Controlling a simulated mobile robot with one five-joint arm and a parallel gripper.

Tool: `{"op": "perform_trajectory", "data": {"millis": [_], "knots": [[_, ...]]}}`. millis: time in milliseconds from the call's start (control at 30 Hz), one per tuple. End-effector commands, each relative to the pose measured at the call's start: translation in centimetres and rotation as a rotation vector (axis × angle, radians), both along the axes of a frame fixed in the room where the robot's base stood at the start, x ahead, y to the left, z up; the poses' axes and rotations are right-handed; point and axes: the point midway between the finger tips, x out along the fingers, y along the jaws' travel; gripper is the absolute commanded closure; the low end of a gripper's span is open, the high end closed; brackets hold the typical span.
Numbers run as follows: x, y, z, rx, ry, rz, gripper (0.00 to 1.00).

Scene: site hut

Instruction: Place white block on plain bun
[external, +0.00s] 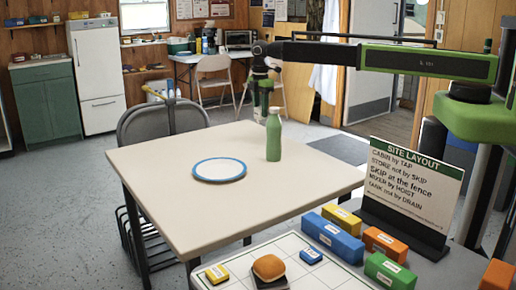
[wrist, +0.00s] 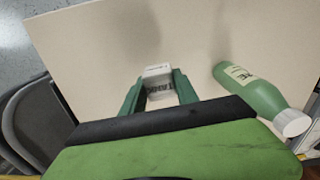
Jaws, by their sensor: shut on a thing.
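My gripper (external: 262,108) hangs above the far part of the cream table, close to the green bottle. In the wrist view my gripper (wrist: 160,95) is shut on the white block (wrist: 158,88), which has dark lettering that seems to read TANK. In the external view the block is small and hard to make out between the fingers. The plain bun (external: 268,267) is round and orange-brown. It sits on a dark square base on the white gridded board (external: 318,277) at the front, well away from my gripper.
A green bottle (external: 273,137) stands upright on the cream table (external: 170,150), near my gripper. A blue-rimmed plate (external: 219,170) lies to its left. Yellow and blue blocks flank the bun. Several coloured blocks and a SITE LAYOUT sign (external: 412,185) stand to the right of the board.

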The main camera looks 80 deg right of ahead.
Motion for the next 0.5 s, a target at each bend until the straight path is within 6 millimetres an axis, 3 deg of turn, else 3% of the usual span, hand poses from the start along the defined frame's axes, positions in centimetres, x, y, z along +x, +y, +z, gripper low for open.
{"op": "perform_trajectory", "data": {"millis": [267,500], "knots": [[0.6,-0.1,0.0,0.000,0.000,0.208,1.00],[2.5,5.3,0.6,0.000,0.000,0.432,1.00]]}}
